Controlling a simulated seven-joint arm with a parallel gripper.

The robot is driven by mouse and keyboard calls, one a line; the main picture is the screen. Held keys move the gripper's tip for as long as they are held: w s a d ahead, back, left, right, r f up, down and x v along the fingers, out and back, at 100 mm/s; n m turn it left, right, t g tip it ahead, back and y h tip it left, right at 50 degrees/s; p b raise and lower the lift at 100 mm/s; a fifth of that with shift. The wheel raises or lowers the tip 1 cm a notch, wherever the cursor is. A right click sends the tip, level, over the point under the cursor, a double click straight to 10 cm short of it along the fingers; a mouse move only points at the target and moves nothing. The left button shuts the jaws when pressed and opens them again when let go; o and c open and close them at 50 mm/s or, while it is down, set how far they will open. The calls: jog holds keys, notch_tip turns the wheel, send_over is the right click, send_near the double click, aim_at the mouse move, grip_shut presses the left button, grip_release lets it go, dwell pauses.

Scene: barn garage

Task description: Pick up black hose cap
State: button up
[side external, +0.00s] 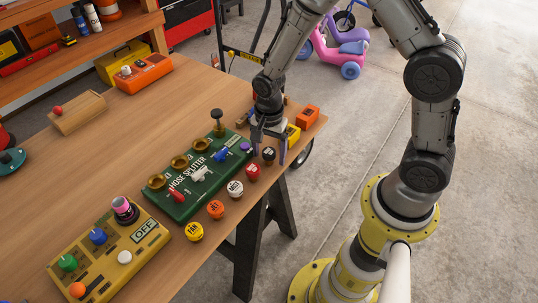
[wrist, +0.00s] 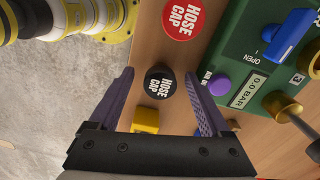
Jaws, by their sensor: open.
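The black hose cap (side external: 268,154) lies on the wooden table near its right edge, at the end of a row of hose caps. In the wrist view the black hose cap (wrist: 159,84) shows its white lettering and sits between the two finger lines. My gripper (side external: 269,148) is above the table at the cap, fingers pointing down. In the wrist view my gripper (wrist: 160,88) is open, with one purple finger on each side of the cap and a gap to both. How high the fingertips are is hard to tell.
A red hose cap (wrist: 183,18) lies close by. The green hose splitter box (side external: 190,175) stands beside the row, near one finger. A yellow block (wrist: 146,120) and an orange block (side external: 307,117) are close to my gripper. The table edge is near.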

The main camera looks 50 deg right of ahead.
grip_shut()
dwell(0.4)
